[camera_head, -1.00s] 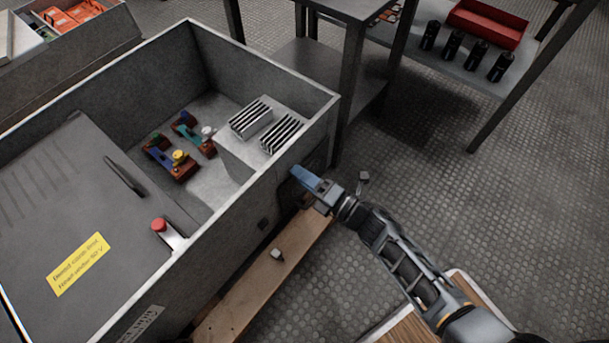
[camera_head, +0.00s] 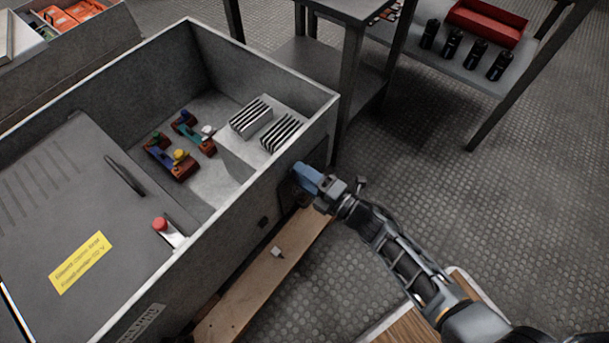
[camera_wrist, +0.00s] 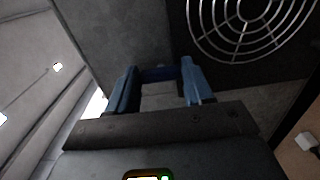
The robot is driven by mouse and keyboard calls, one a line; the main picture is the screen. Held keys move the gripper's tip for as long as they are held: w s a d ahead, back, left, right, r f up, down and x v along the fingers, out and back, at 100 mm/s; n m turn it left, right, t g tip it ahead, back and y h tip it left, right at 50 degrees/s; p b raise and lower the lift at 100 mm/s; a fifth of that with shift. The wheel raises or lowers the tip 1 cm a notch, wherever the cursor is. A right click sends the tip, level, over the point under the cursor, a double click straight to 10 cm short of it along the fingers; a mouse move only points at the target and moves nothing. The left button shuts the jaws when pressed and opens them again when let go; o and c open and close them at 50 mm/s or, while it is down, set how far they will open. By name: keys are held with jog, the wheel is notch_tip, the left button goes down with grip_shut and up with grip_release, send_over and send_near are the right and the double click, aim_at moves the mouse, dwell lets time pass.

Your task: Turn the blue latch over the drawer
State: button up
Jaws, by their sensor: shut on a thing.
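My gripper (camera_head: 308,181) is at the right outer side wall of the grey cabinet. Its two blue fingers also show in the wrist view (camera_wrist: 159,85), with a dark blue bar, the latch (camera_wrist: 158,73), between their tips. The gripper is shut on this latch. In the head view the latch is hidden by the blue fingers. A wooden board (camera_head: 250,285) with a small pale knob (camera_head: 277,252) runs along the foot of this wall; I cannot tell whether it is the drawer.
The open-topped grey cabinet (camera_head: 265,135) holds colored parts and finned blocks. A round fan grille (camera_wrist: 245,25) is beside the fingers. A shelf (camera_head: 455,72) with black cylinders and a red bin stands at the back right. The floor right of my arm is clear.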

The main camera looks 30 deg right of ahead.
jog(key=o, duration=1)
jog(key=shift+o, duration=0.2)
jog(key=p+v, duration=0.1)
jog(key=v, duration=0.6)
jog(key=shift+s, duration=0.35)
jog(key=shift+d, duration=0.1)
jog(key=s+r+m+h, duration=0.4)
jog(key=s+r+m, duration=0.6)
jog(key=s, duration=0.6)
jog(key=s+a+r+m+g+h, duration=0.1)
jog(key=s+r+m, duration=0.4)
jog(key=r, duration=0.3)
jog(key=s+a+r+m+g+h, duration=0.1)
jog(key=s+a+r+m, duration=0.1)
jog(key=s+r+m, duration=0.45)
notch_tip(320, 180, up, 30)
jog(key=w+p, duration=0.1)
jog(key=p, duration=2.6)
jog(key=shift+w+r, duration=0.2)
jog(key=shift+w, duration=0.15)
